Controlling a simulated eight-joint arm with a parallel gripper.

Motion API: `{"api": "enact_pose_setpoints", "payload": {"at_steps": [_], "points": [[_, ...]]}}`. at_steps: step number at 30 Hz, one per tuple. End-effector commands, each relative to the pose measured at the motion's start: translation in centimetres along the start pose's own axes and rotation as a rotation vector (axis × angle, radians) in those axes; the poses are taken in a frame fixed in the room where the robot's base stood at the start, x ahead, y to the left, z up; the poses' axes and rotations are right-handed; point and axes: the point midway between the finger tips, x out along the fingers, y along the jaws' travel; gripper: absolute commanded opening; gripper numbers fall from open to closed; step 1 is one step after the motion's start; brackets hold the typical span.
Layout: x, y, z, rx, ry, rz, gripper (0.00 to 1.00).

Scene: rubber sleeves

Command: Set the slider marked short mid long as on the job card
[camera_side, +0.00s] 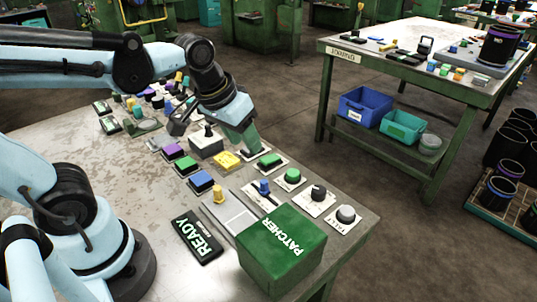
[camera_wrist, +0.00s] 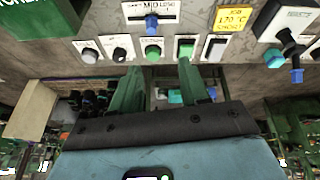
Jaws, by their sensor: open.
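The slider plate (camera_wrist: 135,12) is at the top of the wrist view. MID and LONG can be read on it; the rest is cut off or unclear. Its blue knob (camera_wrist: 152,22) sits below MID. In the side view the blue knob (camera_side: 264,187) stands behind the green PATCHER box. The yellow job card (camera_wrist: 234,17) shows 170 °C; no slider word is readable. The card also lies on the bench in the side view (camera_side: 226,160). My gripper (camera_wrist: 158,72), with green fingers, is open and empty. In the side view my gripper (camera_side: 243,140) is above the bench near the card, apart from the slider.
The green PATCHER box (camera_side: 282,250) stands high near the slider. A READY sign (camera_side: 197,238) lies beside it. Green buttons (camera_side: 291,176), a black knob (camera_side: 318,193) and a grey knob (camera_side: 346,214) line the right edge.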

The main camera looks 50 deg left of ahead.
Motion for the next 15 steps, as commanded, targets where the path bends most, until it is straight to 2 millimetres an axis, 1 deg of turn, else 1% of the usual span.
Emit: {"api": "enact_pose_setpoints", "payload": {"at_steps": [1,6,10,15], "points": [[0.1,0.4,-0.7,-0.029,-0.049,-0.007,0.45],[0.9,1.3,-2.0,-0.133,-0.208,-0.047,0.45],[1.5,1.8,-2.6,-0.192,-0.299,-0.081,0.45],[2.0,2.1,-2.9,-0.234,-0.361,-0.109,0.45]]}}
